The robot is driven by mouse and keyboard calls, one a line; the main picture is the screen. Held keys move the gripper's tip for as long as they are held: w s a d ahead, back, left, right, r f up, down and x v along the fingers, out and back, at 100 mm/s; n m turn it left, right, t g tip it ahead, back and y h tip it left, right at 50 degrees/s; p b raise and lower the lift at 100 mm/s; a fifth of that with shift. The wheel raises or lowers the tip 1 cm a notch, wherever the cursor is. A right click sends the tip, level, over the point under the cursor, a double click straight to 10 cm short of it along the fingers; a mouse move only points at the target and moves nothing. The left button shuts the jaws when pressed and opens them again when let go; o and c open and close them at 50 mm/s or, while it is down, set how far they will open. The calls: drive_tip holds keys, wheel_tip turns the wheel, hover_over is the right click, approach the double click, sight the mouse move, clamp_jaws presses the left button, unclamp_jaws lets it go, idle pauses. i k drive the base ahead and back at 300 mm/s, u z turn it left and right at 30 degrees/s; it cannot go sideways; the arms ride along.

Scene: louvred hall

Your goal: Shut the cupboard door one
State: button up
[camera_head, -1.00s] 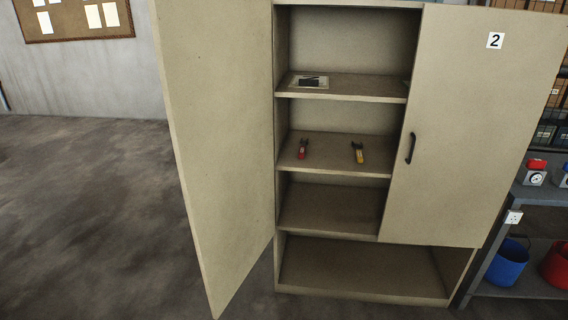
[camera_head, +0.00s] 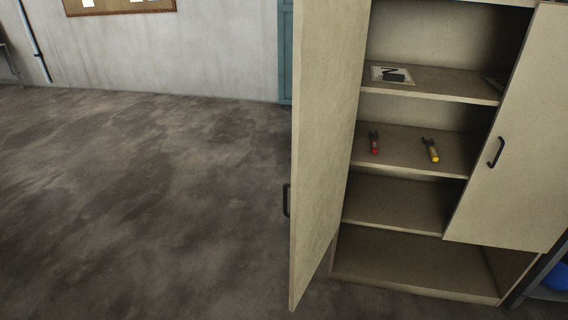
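The cupboard (camera_head: 425,281) stands at the right of the head view. A dark handle (camera_head: 286,200) shows at the outer edge of this door. My gripper is not in view.
Shelves hold a framed card (camera_head: 392,75), a red-handled tool (camera_head: 374,143) and a yellow-handled tool (camera_head: 430,150). Bare concrete floor (camera_head: 140,200) lies free left of the open door. A blue bucket (camera_head: 556,276) is at the right edge.

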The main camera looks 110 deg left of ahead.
sight(329, 38)
drive_tip(key=k, duration=1.3)
drive_tip(key=u, duration=2.15)
